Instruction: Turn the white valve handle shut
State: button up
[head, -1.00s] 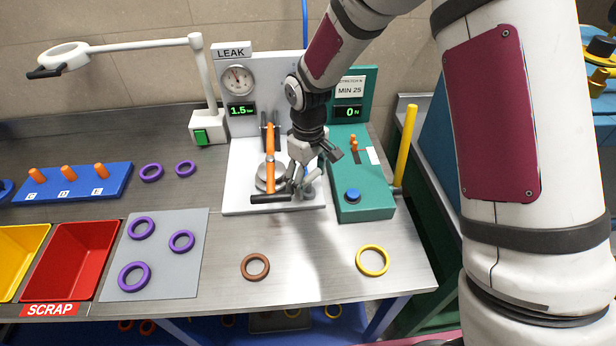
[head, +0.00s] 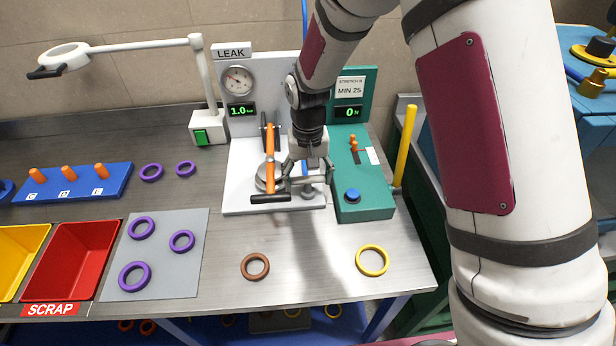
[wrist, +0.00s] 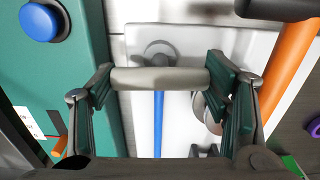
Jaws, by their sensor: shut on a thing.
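The white valve handle (wrist: 160,78) is a pale bar in the wrist view. It spans the gap between the two fingers of my gripper (wrist: 168,90), which is shut on its ends. In the head view my gripper (head: 309,177) points down over the right part of the white leak-test panel (head: 242,203). There the fingers hide most of the handle. The round gauge (head: 238,79) stands above a green display (head: 242,110) that reads 1.0.
An orange clamp lever (head: 270,150) with a black grip (head: 270,199) stands close left of my gripper. The teal stretch tester (head: 362,207), with a blue button (head: 352,194), is close on the right. A brown ring (head: 255,266) and a yellow ring (head: 372,260) lie in front.

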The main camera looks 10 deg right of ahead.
dwell(0.6)
jog(key=o, duration=1.2)
jog(key=shift+c, duration=0.2)
